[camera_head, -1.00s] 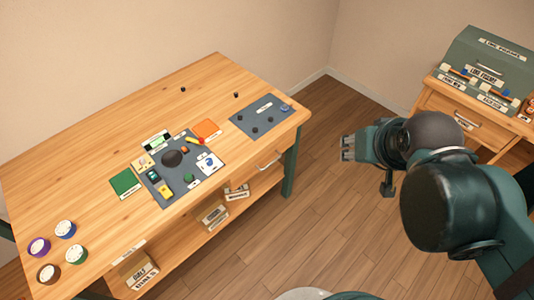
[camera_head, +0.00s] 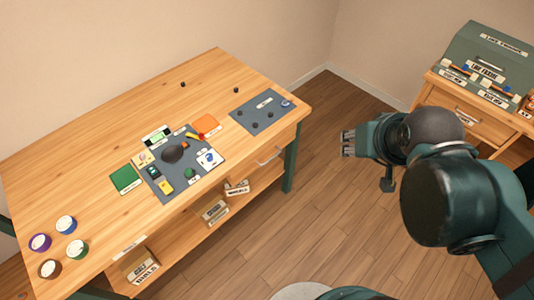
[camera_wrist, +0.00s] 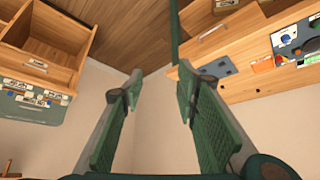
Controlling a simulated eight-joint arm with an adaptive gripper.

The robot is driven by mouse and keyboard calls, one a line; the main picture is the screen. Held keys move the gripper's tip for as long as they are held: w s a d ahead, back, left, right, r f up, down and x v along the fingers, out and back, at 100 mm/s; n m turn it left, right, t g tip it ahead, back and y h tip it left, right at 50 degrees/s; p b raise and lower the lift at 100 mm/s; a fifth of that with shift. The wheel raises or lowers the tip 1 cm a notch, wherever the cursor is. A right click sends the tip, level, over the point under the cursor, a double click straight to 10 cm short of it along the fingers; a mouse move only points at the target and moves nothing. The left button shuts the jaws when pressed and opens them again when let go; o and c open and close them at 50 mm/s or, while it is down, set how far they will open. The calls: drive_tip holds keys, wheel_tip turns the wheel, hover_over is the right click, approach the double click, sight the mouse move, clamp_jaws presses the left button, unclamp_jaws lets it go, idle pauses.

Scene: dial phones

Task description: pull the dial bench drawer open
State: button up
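The wooden dial bench (camera_head: 85,160) fills the left of the head view. Its drawer front (camera_head: 290,137) is under the right end of the top, with a metal bar handle (camera_head: 269,157). The drawer looks shut. My gripper (camera_head: 347,144) is in the air to the right of the bench, apart from the handle. In the wrist view my gripper (camera_wrist: 160,90) is open, with nothing between its fingers. A bar handle (camera_wrist: 213,32) on the bench front shows there at the upper right, beyond the right finger.
A second wooden desk (camera_head: 435,98) with a green box (camera_head: 487,58) and its own drawer handle stands at the right. Dial parts lie on dark mats (camera_head: 263,119) on the bench. Small boxes (camera_head: 215,213) sit on its lower shelf. Bare floor (camera_head: 325,205) separates bench and arm.

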drive_tip(key=c, duration=0.6)
drive_tip(key=shift+o, duration=0.2)
drive_tip(key=n+g+y+b, duration=0.2)
drive_tip(key=n+g+b, duration=0.35)
drive_tip(key=n, duration=2.15)
hover_over(268, 161)
drive_tip(key=s+d, duration=0.1)
drive_tip(key=s+d+x, duration=0.2)
drive_tip(key=x, duration=1.2)
drive_tip(key=s+d+f+x, duration=0.1)
drive_tip(key=s+d+x, duration=0.1)
drive_tip(key=x, duration=1.2)
drive_tip(key=shift+s+d+f, duration=0.2)
drive_tip(key=shift+d+f, duration=0.2)
drive_tip(key=shift+d, duration=0.1)
drive_tip(key=shift+f, duration=0.1)
drive_tip(key=shift+b+x, duration=1.05)
drive_tip(key=shift+x, duration=2.75)
